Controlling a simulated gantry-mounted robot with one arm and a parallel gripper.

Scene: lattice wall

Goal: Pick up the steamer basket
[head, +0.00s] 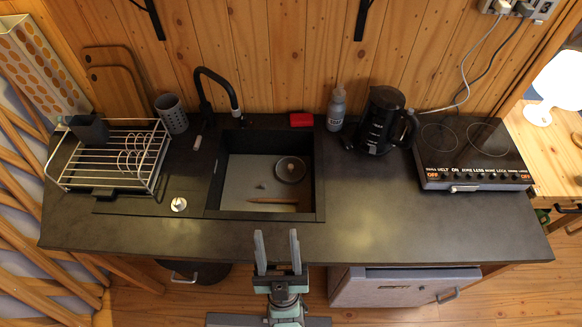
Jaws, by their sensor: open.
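A round, shallow grey item (290,169), perhaps the steamer basket, lies in the black sink (317,190), toward the back right of the basin. It has a small dot at its middle; it is too small to identify for certain. My gripper (276,235) is at the front edge of the counter, in front of the sink. Its two grey fingers point toward the sink, spread apart, with nothing between them. The round item is well beyond the fingertips and not touched.
A wooden-coloured utensil (274,201) lies in the sink. The black faucet (217,80) reaches over its back left. A dish rack (118,160) stands left; a kettle or coffee maker (386,122) and hot plate (473,150) stand right. The counter (400,215) is clear at front right.

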